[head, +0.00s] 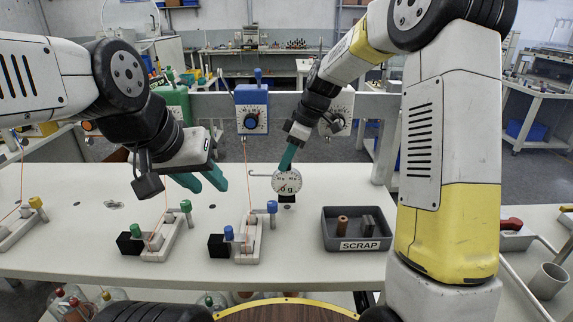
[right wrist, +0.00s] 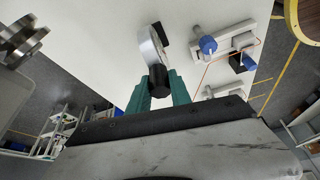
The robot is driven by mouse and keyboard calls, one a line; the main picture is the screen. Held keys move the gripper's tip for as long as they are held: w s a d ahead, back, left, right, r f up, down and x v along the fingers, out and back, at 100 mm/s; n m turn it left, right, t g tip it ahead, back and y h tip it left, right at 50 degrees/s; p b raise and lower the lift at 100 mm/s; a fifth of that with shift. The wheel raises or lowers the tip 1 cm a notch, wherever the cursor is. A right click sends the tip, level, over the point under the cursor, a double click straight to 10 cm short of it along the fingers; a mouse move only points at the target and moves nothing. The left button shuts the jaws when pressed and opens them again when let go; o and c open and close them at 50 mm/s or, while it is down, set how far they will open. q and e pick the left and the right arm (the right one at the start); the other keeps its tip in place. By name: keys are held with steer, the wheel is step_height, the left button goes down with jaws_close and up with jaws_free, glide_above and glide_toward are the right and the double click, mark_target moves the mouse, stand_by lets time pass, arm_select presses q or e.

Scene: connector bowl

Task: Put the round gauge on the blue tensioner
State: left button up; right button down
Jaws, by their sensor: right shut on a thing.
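The round gauge (head: 288,182) has a white dial face and a thin hook reaching left toward the orange wire; I cannot tell whether they touch. My right gripper (head: 287,163) is shut on the gauge, above the table. In the right wrist view, the gauge (right wrist: 149,48) shows edge-on, its black stem between the teal fingers (right wrist: 159,88). The blue tensioner box (head: 251,110), with a dark knob, is at the back; its wire runs down to a blue-capped fixture (head: 246,246), also in the right wrist view (right wrist: 225,45). My left gripper (head: 205,182) is open and empty.
A green box (head: 174,103) and a white box (head: 338,112) flank the blue one. A green-capped fixture (head: 160,243) stands left. A grey SCRAP tray (head: 358,245) holding small parts stands right. The white table (head: 100,185) has clear room between fixtures.

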steer(key=shift+f, duration=1.55)
steer(key=c, duration=1.2)
jaws_free()
steer(key=shift+f, duration=0.1)
steer(key=w+v, duration=0.1)
steer(key=v, duration=1)
steer(key=s+d+r+m+t+h, duration=0.15)
steer(key=s+d+r+m, duration=0.3)
steer(key=s, duration=0.45)
steer(key=s+d+m+t, duration=0.1)
steer(key=s+m, duration=0.2)
steer(key=s, duration=0.3)
steer(key=s+d+m+t, duration=0.1)
steer(key=s+d+m, duration=0.1)
steer(key=s+m, duration=0.2)
steer(key=s+d+f+m+t+h, duration=0.1)
steer(key=s+d+m+t, duration=0.1)
steer(key=s, duration=0.6)
steer(key=shift+d+f+m, duration=0.1)
steer(key=shift+d+m, duration=0.1)
steer(key=shift+m, duration=0.65)
